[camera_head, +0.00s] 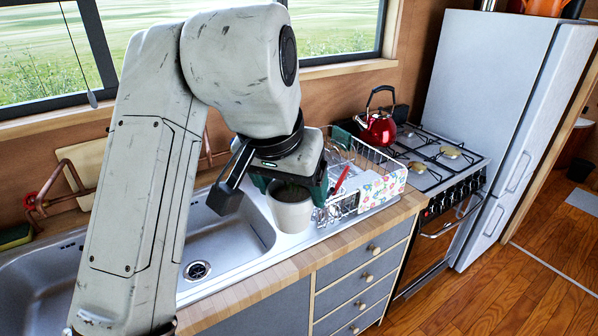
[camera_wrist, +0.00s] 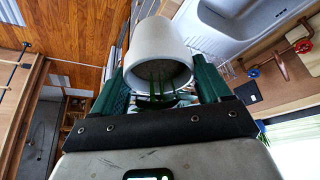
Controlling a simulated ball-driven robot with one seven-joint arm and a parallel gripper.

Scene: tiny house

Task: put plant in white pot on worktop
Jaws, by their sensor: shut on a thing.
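The white pot (camera_head: 291,212) with the plant is held in my gripper (camera_head: 290,186), above the edge of the sink unit and the worktop. In the wrist view the pot (camera_wrist: 158,45) sits between the two green fingers of my gripper (camera_wrist: 158,85), which are shut on it. Dark soil and a few green leaves (camera_wrist: 155,98) show at its mouth. The wooden worktop (camera_head: 378,222) runs along the front of the counter. I cannot tell how high the pot is above it.
A dish rack (camera_head: 392,160) with dishes and a floral cloth stands right of the pot. The sink basin (camera_head: 225,235) is to the left. A red kettle (camera_head: 378,128) stands on the stove (camera_head: 440,160), beside a tall fridge (camera_head: 490,100). The worktop's front strip is clear.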

